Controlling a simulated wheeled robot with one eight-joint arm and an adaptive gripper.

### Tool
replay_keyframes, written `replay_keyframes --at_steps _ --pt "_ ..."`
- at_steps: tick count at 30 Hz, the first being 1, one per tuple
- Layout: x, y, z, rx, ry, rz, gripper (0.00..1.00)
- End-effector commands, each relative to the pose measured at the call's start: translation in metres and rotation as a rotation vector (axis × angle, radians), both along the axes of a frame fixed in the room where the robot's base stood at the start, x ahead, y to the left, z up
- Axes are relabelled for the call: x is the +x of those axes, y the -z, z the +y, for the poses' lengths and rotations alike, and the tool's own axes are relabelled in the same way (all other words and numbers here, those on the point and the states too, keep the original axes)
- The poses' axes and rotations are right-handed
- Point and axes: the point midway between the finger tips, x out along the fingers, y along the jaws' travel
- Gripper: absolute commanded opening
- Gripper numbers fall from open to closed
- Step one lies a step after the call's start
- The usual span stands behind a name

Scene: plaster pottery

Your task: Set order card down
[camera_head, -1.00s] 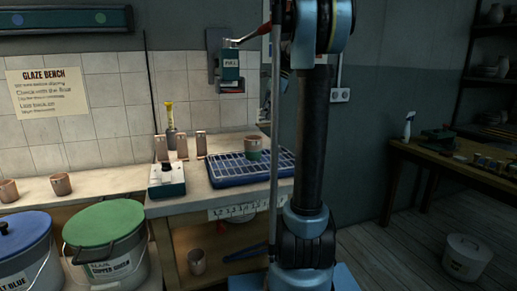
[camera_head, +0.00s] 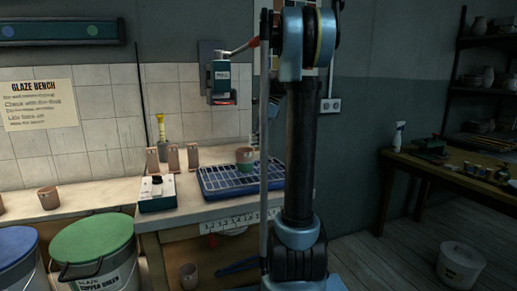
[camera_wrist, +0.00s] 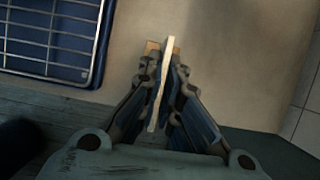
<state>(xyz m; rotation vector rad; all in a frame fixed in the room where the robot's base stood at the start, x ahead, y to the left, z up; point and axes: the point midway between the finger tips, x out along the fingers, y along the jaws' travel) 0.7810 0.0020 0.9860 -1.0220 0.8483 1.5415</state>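The order card (camera_wrist: 163,85) shows nearly edge-on in the wrist view, a thin pale strip. My gripper (camera_wrist: 163,78) is shut on it, with a finger on each side. The card's far end sticks out past the fingertips, beside a small tan wooden piece (camera_wrist: 152,47). Below is a pale worktop; I cannot tell whether the card touches it. In the head view my arm hides the gripper and the card.
A blue tray with a wire rack (camera_wrist: 98,50) lies left of my gripper; the head view shows a cup (camera_head: 245,158) on it. A white-and-green device (camera_head: 157,193) and upright brown pieces (camera_head: 172,157) stand left of it. Lidded buckets (camera_head: 95,243) stand lower left.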

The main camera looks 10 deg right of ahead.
Motion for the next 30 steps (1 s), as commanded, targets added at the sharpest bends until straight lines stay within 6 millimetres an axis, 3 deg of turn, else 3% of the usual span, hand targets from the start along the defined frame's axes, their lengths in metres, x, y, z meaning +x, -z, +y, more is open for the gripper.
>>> replay_keyframes --at_steps 10,21,24,30 --pt "0.000 0.038 0.000 0.000 0.000 0.000 0.00" --pt "0.000 0.043 0.001 0.000 -0.001 0.001 0.00" --pt "0.000 0.043 0.001 0.000 -0.001 0.001 0.25" --pt "0.000 0.042 0.001 0.000 -0.002 0.000 0.25"
